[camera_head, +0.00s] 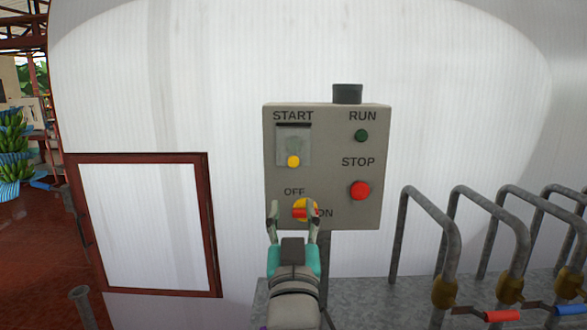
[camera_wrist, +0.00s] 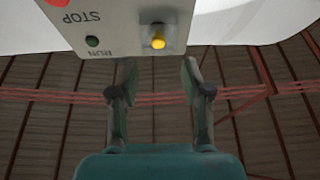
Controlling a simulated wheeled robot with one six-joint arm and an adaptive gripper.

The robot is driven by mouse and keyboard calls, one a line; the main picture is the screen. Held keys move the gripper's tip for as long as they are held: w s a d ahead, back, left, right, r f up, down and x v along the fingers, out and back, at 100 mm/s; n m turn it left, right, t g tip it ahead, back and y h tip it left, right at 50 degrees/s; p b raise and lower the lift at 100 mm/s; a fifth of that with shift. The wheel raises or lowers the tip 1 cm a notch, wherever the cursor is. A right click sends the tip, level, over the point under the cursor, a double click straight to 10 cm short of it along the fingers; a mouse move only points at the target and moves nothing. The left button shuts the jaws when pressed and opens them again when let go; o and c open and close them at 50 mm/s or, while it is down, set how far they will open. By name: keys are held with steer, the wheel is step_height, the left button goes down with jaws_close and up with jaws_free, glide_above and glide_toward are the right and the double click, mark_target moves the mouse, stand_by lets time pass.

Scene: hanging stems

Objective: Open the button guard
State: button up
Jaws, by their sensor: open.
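The grey control box (camera_head: 325,180) hangs on a white wall. Under its START label sits the button guard (camera_head: 293,142), a pale see-through panel with a dark top edge and a faint greenish shape behind it. A yellow knob (camera_head: 293,161) is at its lower end and also shows in the wrist view (camera_wrist: 158,40), which sees the box upside down. The guard looks closed. My gripper (camera_head: 292,207) is open and empty, its fingers below the guard in front of the yellow and red OFF/ON switch (camera_head: 301,209). In the wrist view, my gripper (camera_wrist: 158,65) has its fingertips either side of the knob's line, apart from it.
A green RUN light (camera_head: 361,136) and a red STOP button (camera_head: 360,190) are on the box's right side. Bent grey pipes (camera_head: 440,220) with red and blue handled valves stand at the right. A red-framed white panel (camera_head: 145,225) is at the left, and bananas (camera_head: 12,145) hang farther left.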

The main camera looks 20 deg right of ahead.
mark_target(293, 163)
steer(key=x, duration=0.3)
steer(key=r+x, duration=0.1)
steer(key=x, duration=0.7)
steer(key=shift+s+r, duration=0.1)
steer(key=shift+r, duration=0.3)
jaws_close()
